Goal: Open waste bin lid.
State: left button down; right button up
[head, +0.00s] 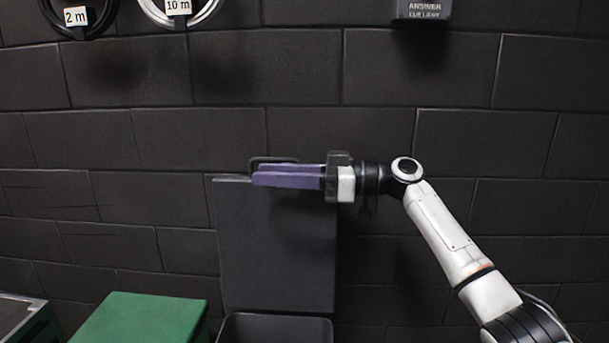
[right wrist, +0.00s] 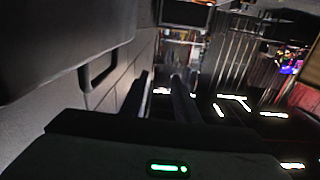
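The waste bin's dark grey lid (head: 275,255) stands upright against the wall in the head view, raised above the open bin (head: 275,321). The lid's handle (head: 262,159) is at its top edge, partly behind my fingers. It also shows as a dark loop in the right wrist view (right wrist: 98,75), to the left of my fingers and outside the gap. My right gripper (head: 255,178), with purple fingers, points left across the top of the lid. The right wrist view shows a gap between its fingers (right wrist: 163,95), with nothing held. My left gripper is not in view.
A green box top (head: 140,318) is left of the bin, with a grey-edged case (head: 20,318) further left. Cable coils (head: 75,18) and an answer box (head: 423,10) are on the dark block wall. The wall right of the lid is clear apart from my right arm.

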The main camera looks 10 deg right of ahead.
jog(key=v, duration=0.9)
jog(key=shift+r, duration=0.25)
jog(key=shift+s+d+f, duration=0.1)
jog(key=shift+s, duration=0.05)
